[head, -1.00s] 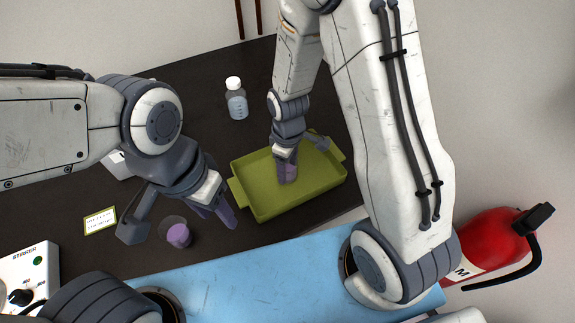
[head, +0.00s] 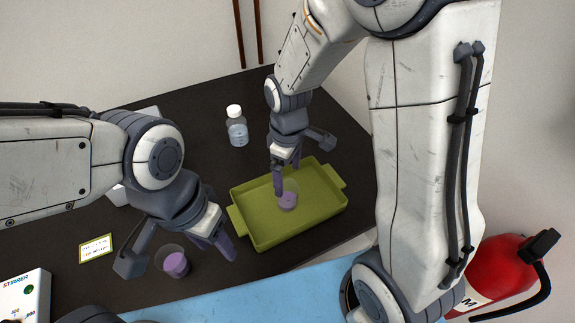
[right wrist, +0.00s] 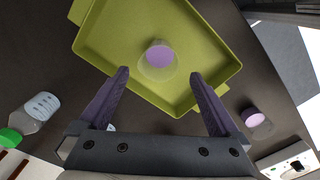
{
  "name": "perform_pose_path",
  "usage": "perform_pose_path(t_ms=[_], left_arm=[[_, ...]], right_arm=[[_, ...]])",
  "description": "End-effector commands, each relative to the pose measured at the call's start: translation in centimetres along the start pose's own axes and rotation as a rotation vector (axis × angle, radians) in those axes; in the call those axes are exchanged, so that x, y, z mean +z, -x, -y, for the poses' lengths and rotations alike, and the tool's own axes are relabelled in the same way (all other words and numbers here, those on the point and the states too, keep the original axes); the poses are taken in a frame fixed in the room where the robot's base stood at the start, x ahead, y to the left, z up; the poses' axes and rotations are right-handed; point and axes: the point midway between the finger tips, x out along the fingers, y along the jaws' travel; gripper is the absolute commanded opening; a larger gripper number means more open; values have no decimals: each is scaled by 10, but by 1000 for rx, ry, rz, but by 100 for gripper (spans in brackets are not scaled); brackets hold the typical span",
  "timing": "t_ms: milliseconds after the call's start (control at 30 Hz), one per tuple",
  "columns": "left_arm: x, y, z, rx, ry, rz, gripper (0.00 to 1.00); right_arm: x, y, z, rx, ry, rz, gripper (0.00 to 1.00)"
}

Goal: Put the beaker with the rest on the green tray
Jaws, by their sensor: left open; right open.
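The green tray (head: 250,233) lies on the dark table; it also shows in the right wrist view (right wrist: 100,42). A clear beaker with purple content (head: 288,201) stands upright on the tray; it also shows in the right wrist view (right wrist: 158,60). My right gripper (head: 285,188) is open, just above and behind this beaker, with its fingers apart from it in the right wrist view (right wrist: 157,74). A second purple-filled beaker (head: 174,265) stands on the table left of the tray; the right wrist view shows it too (right wrist: 255,118). My left gripper (head: 221,243) is open and empty between that beaker and the tray.
A clear bottle (head: 237,128) stands behind the tray. A stirrer device (head: 25,295) is at the front left, near a label card (head: 96,248). A blue surface (head: 300,290) lies in front. A red fire extinguisher (head: 500,265) stands at the right.

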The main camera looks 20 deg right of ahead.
Motion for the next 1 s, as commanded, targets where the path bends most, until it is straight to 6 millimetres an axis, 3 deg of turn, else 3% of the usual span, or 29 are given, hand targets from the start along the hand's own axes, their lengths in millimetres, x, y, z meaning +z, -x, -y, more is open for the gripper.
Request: perform_pose_path(t_ms=[100,267,367,467,600,700,800,1000], left_arm=[[0,-2,0,0,0,0,50],[0,-3,0,0,0,0,50],[0,-2,0,0,0,0,50],[0,-2,0,0,0,0,50],[0,-2,0,0,0,0,50],[0,-3,0,0,0,0,50],[0,-3,0,0,0,0,50],[0,-2,0,0,0,0,50]], right_arm=[[-1,19,0,2,0,-3,98],[0,34,3,1,-1,-3,98],[0,47,28,-1,-17,-15,98],[7,65,75,-10,-56,-35,98],[32,82,135,-37,-124,-55,98],[50,86,161,-55,-163,-61,98],[59,88,174,-65,-187,-61,98],[62,87,176,-68,-197,-58,98]])
